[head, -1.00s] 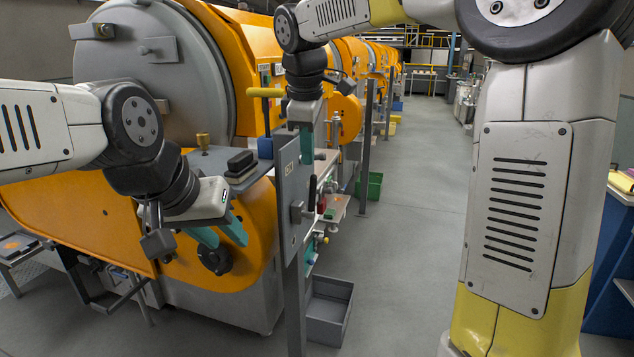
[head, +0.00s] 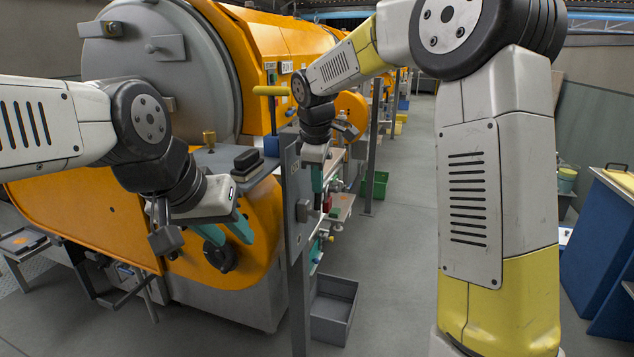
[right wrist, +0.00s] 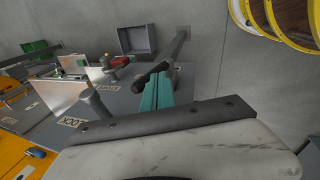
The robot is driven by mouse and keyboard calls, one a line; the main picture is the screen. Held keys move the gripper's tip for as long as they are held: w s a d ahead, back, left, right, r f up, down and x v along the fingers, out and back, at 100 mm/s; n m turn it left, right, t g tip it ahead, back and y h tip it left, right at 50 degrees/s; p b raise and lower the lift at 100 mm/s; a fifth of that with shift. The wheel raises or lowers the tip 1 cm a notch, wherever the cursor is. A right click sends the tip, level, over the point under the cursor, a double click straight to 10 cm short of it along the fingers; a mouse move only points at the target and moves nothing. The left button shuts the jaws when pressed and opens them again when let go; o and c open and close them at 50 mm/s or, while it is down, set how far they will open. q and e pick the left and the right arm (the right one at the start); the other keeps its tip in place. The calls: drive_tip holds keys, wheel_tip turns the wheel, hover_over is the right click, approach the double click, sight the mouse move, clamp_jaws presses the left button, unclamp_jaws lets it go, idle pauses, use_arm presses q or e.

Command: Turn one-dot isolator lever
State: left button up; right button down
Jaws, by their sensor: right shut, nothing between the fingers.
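A grey upright panel (head: 291,190) on a post carries a switch block (head: 303,210) with a dark handle, seemingly the isolator lever; I cannot make out any dot. My right gripper (head: 317,190) points down just right of this panel. In the right wrist view its teal fingers (right wrist: 158,92) are shut and empty. Their tips are close to a dark bar-like handle (right wrist: 150,76); I cannot tell whether they touch it. A round peg (right wrist: 97,104) and a LOCK label (right wrist: 73,123) show on the panel. My left gripper (head: 228,232) is open and empty, before the orange machine.
The orange extractor (head: 90,215) with its grey round door fills the left. A black block (head: 246,160) and a yellow-topped handle (head: 271,91) stand near the panel. A grey bin (head: 333,310) sits on the floor. The aisle to the right is open floor.

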idle(0.3)
drive_tip(key=shift+w+d+g+y, duration=0.3)
drive_tip(key=shift+w+g, duration=0.4)
drive_tip(key=shift+w, duration=0.2)
drive_tip(key=shift+w+d+f, duration=0.15)
drive_tip(key=shift+w, duration=0.35)
drive_tip(key=shift+w+d+f, duration=0.1)
drive_tip(key=shift+w+d, duration=0.1)
drive_tip(key=shift+w, duration=0.35)
drive_tip(key=shift+w+d+f, duration=0.15)
drive_tip(key=shift+w, duration=0.35)
